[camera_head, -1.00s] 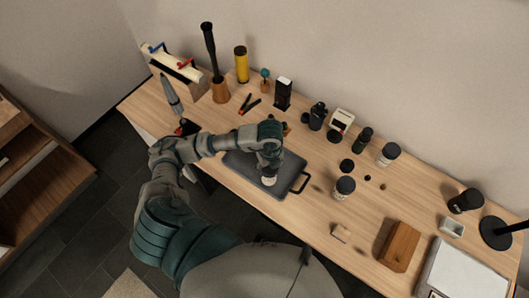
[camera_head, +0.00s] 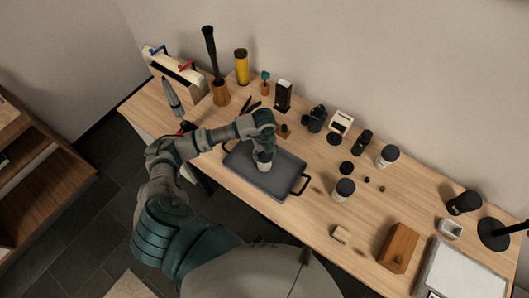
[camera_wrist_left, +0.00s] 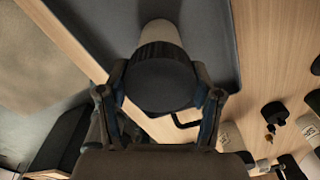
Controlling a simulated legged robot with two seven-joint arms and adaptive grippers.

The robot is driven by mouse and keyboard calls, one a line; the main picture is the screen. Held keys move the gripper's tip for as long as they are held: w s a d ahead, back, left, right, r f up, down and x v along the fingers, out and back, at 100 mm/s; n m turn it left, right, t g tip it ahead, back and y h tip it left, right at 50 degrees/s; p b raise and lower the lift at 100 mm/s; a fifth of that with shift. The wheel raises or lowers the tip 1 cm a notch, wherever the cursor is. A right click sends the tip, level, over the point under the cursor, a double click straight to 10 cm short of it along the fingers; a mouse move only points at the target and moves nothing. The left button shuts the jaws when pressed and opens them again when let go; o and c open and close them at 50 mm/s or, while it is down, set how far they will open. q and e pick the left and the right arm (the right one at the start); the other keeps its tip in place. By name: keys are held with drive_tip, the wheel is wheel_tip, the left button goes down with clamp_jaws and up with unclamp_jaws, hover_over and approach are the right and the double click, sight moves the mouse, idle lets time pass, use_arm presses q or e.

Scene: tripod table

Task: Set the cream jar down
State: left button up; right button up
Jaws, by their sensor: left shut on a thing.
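My left gripper (camera_head: 265,148) is shut on the cream jar (camera_head: 265,163), with the jar over the left part of the dark grey tray (camera_head: 281,180). In the left wrist view, the gripper's fingers (camera_wrist_left: 164,92) lie either side of the jar's black lid (camera_wrist_left: 162,76). Its pale body (camera_wrist_left: 160,33) points away from the gripper, with the tray (camera_wrist_left: 212,25) behind it. I cannot tell whether the jar's base touches the tray. The hand hides the jar's top in the head view. My right gripper is not in view.
Black-lidded jars (camera_head: 343,190) and (camera_head: 387,157) stand right of the tray. A wooden block (camera_head: 399,247) lies farther right. A toolbox (camera_head: 178,70) and a yellow cylinder (camera_head: 241,67) stand at the back left. The tray's right half is bare.

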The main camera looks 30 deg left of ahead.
use_arm(q)
drive_tip(key=o, duration=1.4)
drive_tip(key=shift+a, duration=0.1)
drive_tip(key=shift+c, duration=0.2)
drive_tip(key=shift+o, duration=0.7)
drive_tip(key=shift+d+r, duration=0.2)
wheel_tip(320, 180, up, 11)
drive_tip(key=shift+a+f, duration=0.15)
drive_tip(key=shift+f, duration=0.05)
drive_tip(key=shift+r, duration=0.55)
